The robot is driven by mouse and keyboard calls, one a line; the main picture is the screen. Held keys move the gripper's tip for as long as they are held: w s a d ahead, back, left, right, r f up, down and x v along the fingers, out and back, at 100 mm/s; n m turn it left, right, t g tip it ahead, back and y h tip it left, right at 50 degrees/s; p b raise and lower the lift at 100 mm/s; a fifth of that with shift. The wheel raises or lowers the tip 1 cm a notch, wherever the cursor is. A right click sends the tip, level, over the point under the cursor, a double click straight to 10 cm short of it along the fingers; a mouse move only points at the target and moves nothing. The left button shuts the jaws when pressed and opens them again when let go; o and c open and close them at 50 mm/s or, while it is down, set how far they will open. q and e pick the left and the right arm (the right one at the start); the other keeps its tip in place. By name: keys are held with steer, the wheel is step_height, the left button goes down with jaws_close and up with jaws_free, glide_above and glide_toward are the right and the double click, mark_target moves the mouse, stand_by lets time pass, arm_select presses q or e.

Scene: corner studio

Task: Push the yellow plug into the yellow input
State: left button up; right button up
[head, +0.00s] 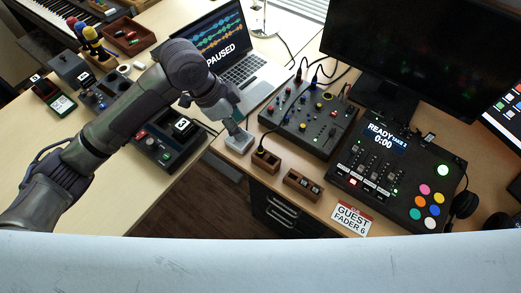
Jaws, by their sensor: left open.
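My left gripper (233,123) is open and points down over the front-left corner of the right desk. A small pale grey block (237,144) is right below its fingertips; I cannot tell whether they touch. The audio mixer (308,117) stands to the right of the gripper, with several knobs and cables along its back edge. A small yellowish spot (327,96) on its back edge may be the yellow input. I cannot make out the yellow plug. A dark cable runs to a small wooden holder (266,160) in front of the mixer. My right gripper is out of view.
A laptop (243,68) reading PAUSED stands behind the gripper. A console (391,182) with coloured pads is at the right, under a large monitor (405,45). A second wooden holder (303,184) and a GUEST FADER 6 card (351,219) lie near the front edge.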

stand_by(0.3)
arm_select(q)
glide_above(259, 150)
steer(key=a, duration=0.2)
step_height(259, 150, down, 8)
steer(key=shift+w+d+r, duration=0.1)
steer(key=shift+d, duration=0.05)
steer(key=shift+p+x, duration=0.6)
steer(key=shift+x, duration=2.1)
steer(key=shift+a, duration=0.2)
jaws_close()
